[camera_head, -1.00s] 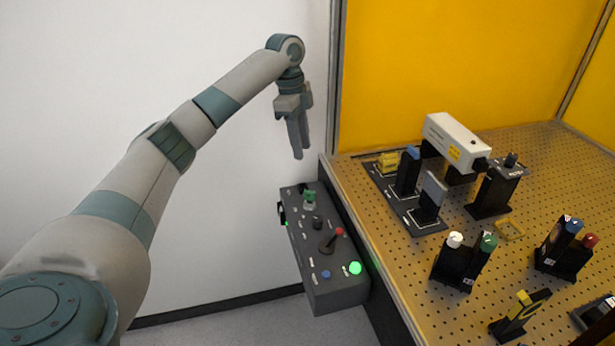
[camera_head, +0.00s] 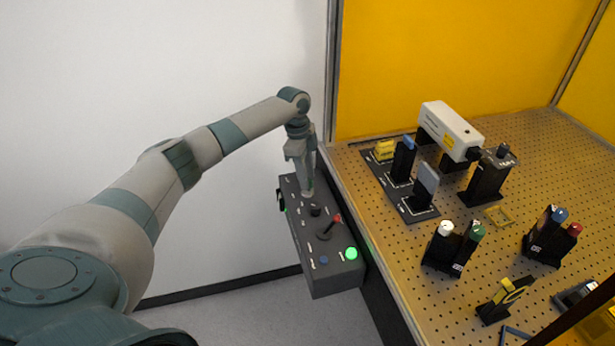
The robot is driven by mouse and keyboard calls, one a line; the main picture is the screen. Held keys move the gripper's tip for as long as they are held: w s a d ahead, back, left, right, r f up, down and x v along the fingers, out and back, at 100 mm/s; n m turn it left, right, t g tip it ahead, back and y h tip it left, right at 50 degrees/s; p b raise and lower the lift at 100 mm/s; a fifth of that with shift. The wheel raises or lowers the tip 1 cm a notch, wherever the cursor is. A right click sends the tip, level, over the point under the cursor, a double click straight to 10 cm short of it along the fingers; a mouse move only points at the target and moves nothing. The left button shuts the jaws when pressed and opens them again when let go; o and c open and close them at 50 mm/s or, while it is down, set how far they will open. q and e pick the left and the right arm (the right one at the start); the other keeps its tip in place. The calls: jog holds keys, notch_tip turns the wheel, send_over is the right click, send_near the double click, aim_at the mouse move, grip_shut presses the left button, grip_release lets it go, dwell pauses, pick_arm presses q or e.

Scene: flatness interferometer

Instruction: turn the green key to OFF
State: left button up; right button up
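The grey control box (camera_head: 335,280) stands against the left side of the perforated table. The green key was at the box's far end; now my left gripper (camera_head: 306,188) covers that spot, and only a small pale green bit, seemingly of the key (camera_head: 308,194), shows at the fingertips. My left gripper points down with its fingers at the key. I cannot tell whether the fingers are around it, touching it or shut on it. The key's angle and labels cannot be read. My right gripper is not in view.
On the box are a dark knob (camera_head: 316,210), a red-tipped lever (camera_head: 336,219), a blue button (camera_head: 323,260) and a lit green button (camera_head: 351,254). The perforated table (camera_head: 400,270) to the right carries optical mounts and a white laser housing (camera_head: 448,130). A metal post (camera_head: 333,70) rises close behind.

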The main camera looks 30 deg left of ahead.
pick_arm(q)
jog(key=shift+d+f, duration=0.15)
jog(key=shift+f, duration=0.8)
jog(key=shift+c, duration=0.6)
grip_shut()
jog(key=shift+f+m, duration=0.1)
jog(key=shift+m, duration=0.6)
jog(key=shift+m+b, duration=0.35)
jog(key=shift+m, duration=0.15)
